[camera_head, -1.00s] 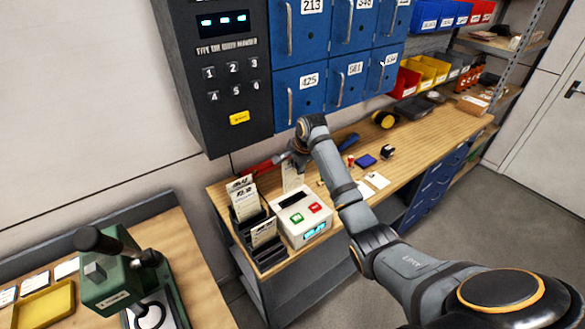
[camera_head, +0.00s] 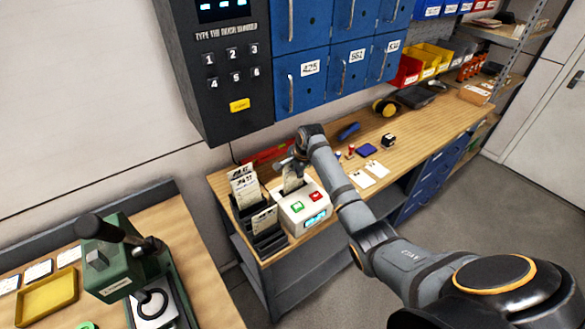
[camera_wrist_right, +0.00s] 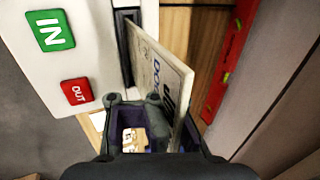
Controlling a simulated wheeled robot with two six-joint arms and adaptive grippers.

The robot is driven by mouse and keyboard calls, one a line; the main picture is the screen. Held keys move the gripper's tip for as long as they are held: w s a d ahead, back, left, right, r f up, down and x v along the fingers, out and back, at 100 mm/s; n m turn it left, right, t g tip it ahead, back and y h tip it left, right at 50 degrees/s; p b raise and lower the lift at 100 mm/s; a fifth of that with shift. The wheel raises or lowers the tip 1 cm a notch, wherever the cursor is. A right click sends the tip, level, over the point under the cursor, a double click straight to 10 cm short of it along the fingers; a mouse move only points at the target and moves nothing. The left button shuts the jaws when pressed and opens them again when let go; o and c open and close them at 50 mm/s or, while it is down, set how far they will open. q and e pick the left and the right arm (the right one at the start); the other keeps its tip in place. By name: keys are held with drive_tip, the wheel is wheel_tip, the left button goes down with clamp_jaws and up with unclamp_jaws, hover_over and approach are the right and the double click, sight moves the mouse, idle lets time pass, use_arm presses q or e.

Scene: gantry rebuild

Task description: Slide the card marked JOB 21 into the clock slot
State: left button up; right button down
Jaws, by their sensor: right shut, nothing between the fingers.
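The white time clock (camera_head: 303,213) stands on the bench, with a green IN button (camera_wrist_right: 50,31) and a red OUT button (camera_wrist_right: 77,91). A pale card (camera_head: 292,180) stands upright at the dark clock slot (camera_wrist_right: 126,47), its upper part sticking out. In the wrist view the card (camera_wrist_right: 163,76) shows large printing that looks like JOB; its number is not readable. My right gripper (camera_head: 292,164) is shut and empty, close beside the card. Its fingertips (camera_wrist_right: 133,103) show near the card's edge in the wrist view. My left gripper is not in view.
A dark rack (camera_head: 262,228) with several cards stands left of the clock. A red level (camera_head: 268,153) lies behind. A black keypad cabinet (camera_head: 215,75) and blue lockers (camera_head: 335,75) hang above. A green press (camera_head: 125,255) stands at the left.

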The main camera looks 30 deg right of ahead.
drive_tip(key=shift+f, duration=1.05)
drive_tip(key=c, duration=1.1)
unclamp_jaws()
drive_tip(key=shift+o, duration=0.2)
drive_tip(key=shift+s, duration=0.1)
drive_tip(key=v, duration=1.2)
